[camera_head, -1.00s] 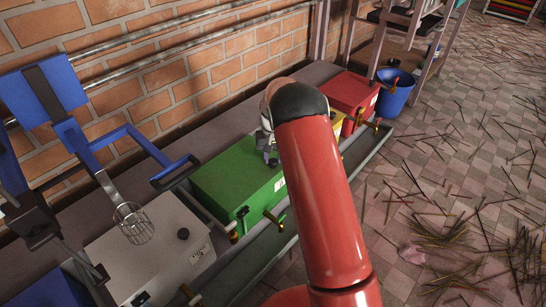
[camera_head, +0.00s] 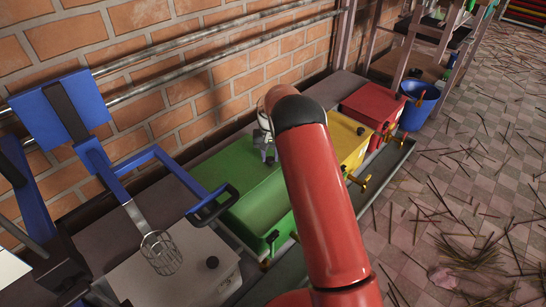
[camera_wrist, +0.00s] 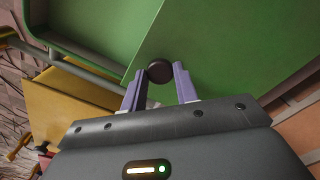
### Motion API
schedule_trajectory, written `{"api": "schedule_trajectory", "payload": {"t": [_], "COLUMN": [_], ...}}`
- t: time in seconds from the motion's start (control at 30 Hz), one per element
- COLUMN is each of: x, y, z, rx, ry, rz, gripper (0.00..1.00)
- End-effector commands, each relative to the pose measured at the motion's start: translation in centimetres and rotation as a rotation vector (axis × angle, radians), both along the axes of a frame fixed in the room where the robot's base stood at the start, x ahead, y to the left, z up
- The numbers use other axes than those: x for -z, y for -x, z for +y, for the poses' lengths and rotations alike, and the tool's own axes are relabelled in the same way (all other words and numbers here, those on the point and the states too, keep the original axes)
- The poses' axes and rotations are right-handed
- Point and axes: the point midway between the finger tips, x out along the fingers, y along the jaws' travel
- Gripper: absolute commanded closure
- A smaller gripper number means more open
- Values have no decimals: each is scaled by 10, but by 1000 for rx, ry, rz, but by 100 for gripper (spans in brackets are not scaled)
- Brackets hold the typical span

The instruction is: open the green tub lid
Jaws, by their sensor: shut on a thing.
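The green tub (camera_head: 262,212) stands in the row along the wall, between a pale grey box and a yellow tub. In the wrist view its lid (camera_wrist: 225,45) is a broad green panel with a dark round knob (camera_wrist: 159,71). My gripper (camera_wrist: 160,76) is shut on this knob, one purple finger on each side. A second, darker green surface (camera_wrist: 100,25) with a rim shows left of the lid's edge; the lid appears shifted from the tub, but how far I cannot tell. In the head view my arm hides the knob and fingertips.
The yellow tub (camera_head: 346,143) and red tub (camera_head: 372,104) stand farther along the row. The pale grey box (camera_head: 175,270) is nearer, with a wire whisk (camera_head: 161,252) above it. A blue bucket (camera_head: 418,105) stands beyond. Incense sticks litter the floor to the right.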

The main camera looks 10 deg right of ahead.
Motion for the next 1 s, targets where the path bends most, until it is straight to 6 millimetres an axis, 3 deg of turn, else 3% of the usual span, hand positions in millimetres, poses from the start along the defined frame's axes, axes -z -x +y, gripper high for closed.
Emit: {"api": "schedule_trajectory", "payload": {"t": [0.33, 0.37, 0.53, 0.83, 1.0], "x": [-1, -1, 0, -3, -25], "y": [-1, -1, -1, -1, -2], "z": [0, 0, 0, 0, 1], "rx": [0, 0, 0, 0, 0], "ry": [0, 0, 0, 0, 0], "rz": [-2, -2, -1, -1, -3], "gripper": [100, 69, 48, 48, 48]}}
